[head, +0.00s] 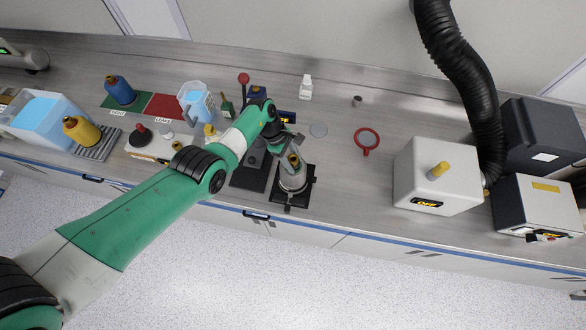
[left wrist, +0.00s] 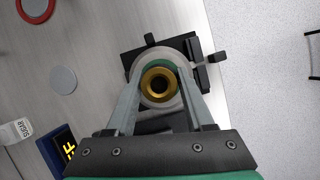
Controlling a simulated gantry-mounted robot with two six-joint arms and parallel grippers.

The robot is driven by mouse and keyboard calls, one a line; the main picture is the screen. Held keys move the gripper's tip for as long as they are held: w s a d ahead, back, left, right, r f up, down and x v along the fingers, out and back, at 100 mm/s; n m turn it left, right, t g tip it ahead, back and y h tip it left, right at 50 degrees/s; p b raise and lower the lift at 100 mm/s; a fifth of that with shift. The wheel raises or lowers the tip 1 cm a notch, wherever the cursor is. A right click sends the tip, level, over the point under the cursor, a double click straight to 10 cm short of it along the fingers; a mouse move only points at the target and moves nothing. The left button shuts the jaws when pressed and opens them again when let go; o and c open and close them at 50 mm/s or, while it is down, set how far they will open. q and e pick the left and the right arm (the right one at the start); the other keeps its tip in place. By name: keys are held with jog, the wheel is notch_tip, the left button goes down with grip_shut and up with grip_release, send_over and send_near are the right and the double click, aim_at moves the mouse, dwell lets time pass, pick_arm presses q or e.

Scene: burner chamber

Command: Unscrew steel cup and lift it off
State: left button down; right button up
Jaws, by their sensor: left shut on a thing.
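The steel cup (head: 292,179) stands upright in a black clamp base (head: 284,198) near the counter's front edge. A brass-coloured fitting (head: 293,160) sits at its top. My left gripper (head: 291,158) reaches down over it from above. The finger contact is partly hidden. The black base also shows below the cup (left wrist: 190,50). My right gripper is not in view.
A grey disc (head: 318,130), a red ring (head: 367,139) and a white bottle (head: 306,88) lie or stand behind the cup.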

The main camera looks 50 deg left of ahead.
pick_arm(q)
jog(key=n+p, duration=0.2)
jog(key=p, duration=0.1)
jog(key=shift+r+t, duration=0.25)
jog(key=shift+t, duration=0.15)
jog(key=n+t+y+p, duration=0.1)
jog(key=n+p, duration=0.2)
jog(key=n, duration=0.1)
jog(key=shift+s+p, duration=0.1)
jog(key=shift+p, duration=0.2)
jog(key=shift+f+n+y+p, duration=0.15)
jog(key=shift+n+y+p, duration=0.25)
jog(key=shift+n, duration=0.2)
jog(key=shift+f, duration=0.1)
jog(key=n+p, duration=0.1)
jog(key=n+y+p, duration=0.1)
jog(key=shift+d+r+n+t, duration=0.1)
jog(key=shift+r+n+t, duration=0.1)
jog(key=shift+n+t, duration=0.15)
jog(key=shift+f+n+y+p, duration=0.2)
jog(key=shift+n+y+p, duration=0.1)
jog(key=shift+n+p, duration=0.4)
jog(key=shift+f, duration=0.1)
